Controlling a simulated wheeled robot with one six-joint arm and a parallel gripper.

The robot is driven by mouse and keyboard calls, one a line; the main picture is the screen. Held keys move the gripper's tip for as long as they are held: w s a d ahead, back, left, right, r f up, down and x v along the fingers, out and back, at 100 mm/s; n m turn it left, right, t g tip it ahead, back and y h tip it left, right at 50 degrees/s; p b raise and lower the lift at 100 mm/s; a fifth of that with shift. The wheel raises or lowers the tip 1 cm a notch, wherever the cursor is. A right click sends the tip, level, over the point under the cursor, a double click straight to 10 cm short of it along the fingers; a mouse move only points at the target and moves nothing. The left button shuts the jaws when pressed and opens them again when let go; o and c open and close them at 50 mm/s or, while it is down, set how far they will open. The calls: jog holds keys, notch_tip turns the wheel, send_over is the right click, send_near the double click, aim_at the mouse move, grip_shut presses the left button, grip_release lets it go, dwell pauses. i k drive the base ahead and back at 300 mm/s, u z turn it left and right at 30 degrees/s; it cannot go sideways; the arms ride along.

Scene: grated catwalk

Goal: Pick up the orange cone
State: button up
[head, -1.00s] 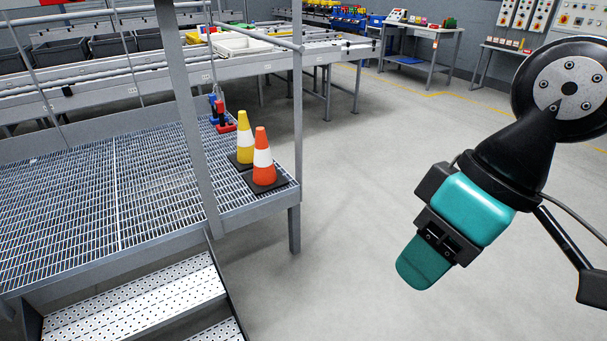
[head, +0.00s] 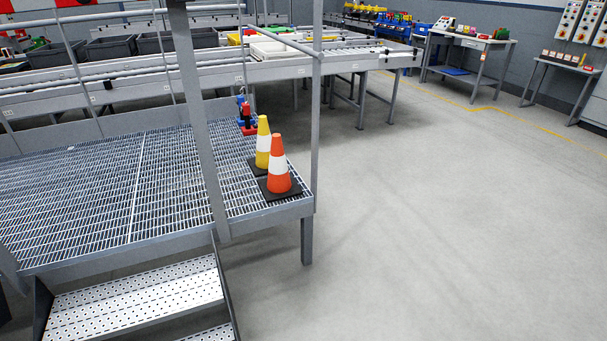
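The orange cone (head: 279,177) has a white band and a dark square base. It stands upright on the grated catwalk (head: 90,190), close to its right front corner. A yellow cone (head: 263,136) with a white band stands just behind it and to the left, partly hidden by it. My gripper is not in the head view now.
Railing posts (head: 203,130) rise left of the cones, and another post (head: 317,120) stands right of them. Perforated steps (head: 140,298) lead up in front. Red and blue items (head: 246,118) stand behind the cones. The floor to the right (head: 430,210) is clear.

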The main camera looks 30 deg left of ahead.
aim_at(279, 184)
jog(key=z, duration=0.05)
jog(key=i, duration=1.6)
jog(key=u, duration=0.35)
jog(key=i, duration=0.85)
jog(key=u, duration=1.35)
jog(key=i, duration=0.7)
jog(key=u, duration=1.05)
jog(key=i, duration=0.3)
jog(key=u, duration=0.2)
